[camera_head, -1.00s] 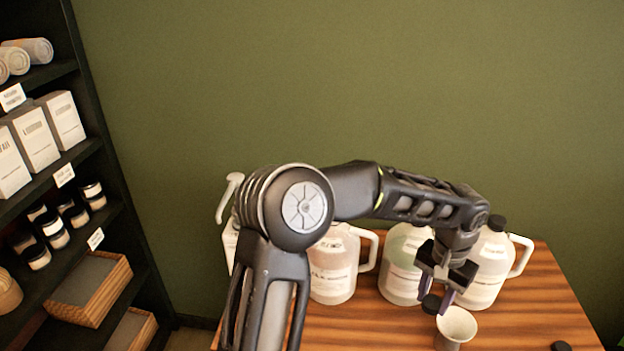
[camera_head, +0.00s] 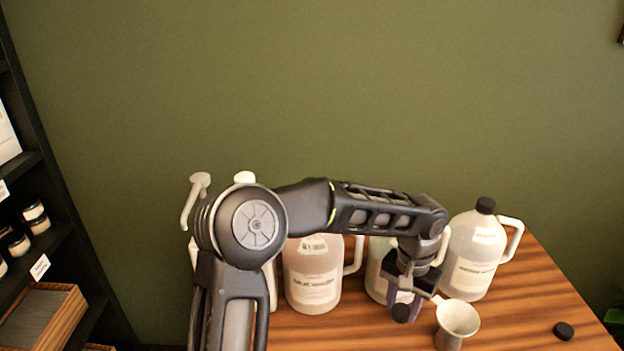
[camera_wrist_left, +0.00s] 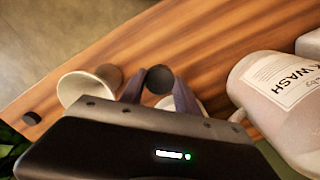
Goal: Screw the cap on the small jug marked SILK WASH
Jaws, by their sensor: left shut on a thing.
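The SILK WASH jug (camera_head: 313,280) stands on the table, left of my left gripper. Its top is hidden behind my arm in the head view. Its label, partly readable as "WASH", shows at the right of the left wrist view (camera_wrist_left: 280,80). My left gripper (camera_head: 405,298) is shut on a black cap (camera_head: 402,313), with the cap between its fingertips. The cap also shows in the left wrist view (camera_wrist_left: 159,79), apart from the jug. My right gripper is not in view.
A pale jug (camera_head: 377,268) stands behind my left gripper. A black-capped jug (camera_head: 472,255) stands right of it. A metal cup (camera_head: 458,318) is close to the gripper's right. A loose black cap (camera_head: 564,330) lies at right. The table's front right (camera_head: 520,325) is mostly clear.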

